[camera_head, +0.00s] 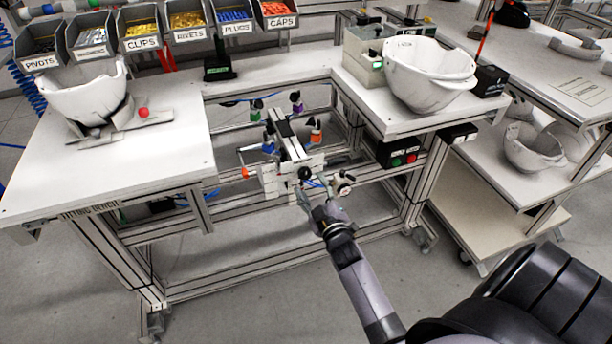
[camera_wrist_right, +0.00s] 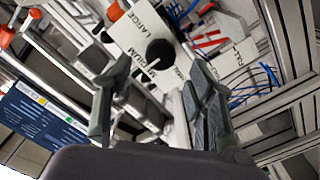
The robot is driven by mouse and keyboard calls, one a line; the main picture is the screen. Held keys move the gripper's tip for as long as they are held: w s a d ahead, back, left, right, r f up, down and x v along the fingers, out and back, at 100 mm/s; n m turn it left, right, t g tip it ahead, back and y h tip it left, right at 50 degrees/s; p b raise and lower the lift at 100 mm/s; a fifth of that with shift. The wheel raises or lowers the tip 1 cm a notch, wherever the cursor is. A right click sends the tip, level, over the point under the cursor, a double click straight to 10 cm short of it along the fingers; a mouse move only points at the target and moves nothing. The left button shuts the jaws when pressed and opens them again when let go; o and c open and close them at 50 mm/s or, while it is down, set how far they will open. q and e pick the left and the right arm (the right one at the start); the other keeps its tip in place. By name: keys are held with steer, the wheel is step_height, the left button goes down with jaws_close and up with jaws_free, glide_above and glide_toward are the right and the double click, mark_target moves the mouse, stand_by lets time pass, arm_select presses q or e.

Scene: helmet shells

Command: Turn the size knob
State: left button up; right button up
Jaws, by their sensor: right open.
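The size knob is a round black knob (camera_wrist_right: 160,53) on a white plate (camera_wrist_right: 137,33) lettered MEDIUM and LARGE in the right wrist view; a third word is partly hidden. In the head view the knob (camera_head: 305,173) sits on the front of the fixture between the benches. My right gripper (camera_head: 319,192) is open and just in front of the plate. In the wrist view its two dark fingers stand either side of the knob's line, with the knob beyond the tips. Contact cannot be seen. My left gripper is not in view.
A small gauge-like part (camera_head: 344,187) is right of the knob. A white helmet shell (camera_head: 427,75) stands on the right bench and another (camera_head: 86,97) on the left bench. Labelled bins (camera_head: 142,43) line the back. A button box (camera_head: 402,154) hangs at right.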

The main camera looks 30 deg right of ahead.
mark_target(306, 176)
steer(key=x, duration=0.4)
steer(key=shift+w, duration=0.4)
steer(key=c, duration=1.1)
steer(key=shift+c, duration=0.2)
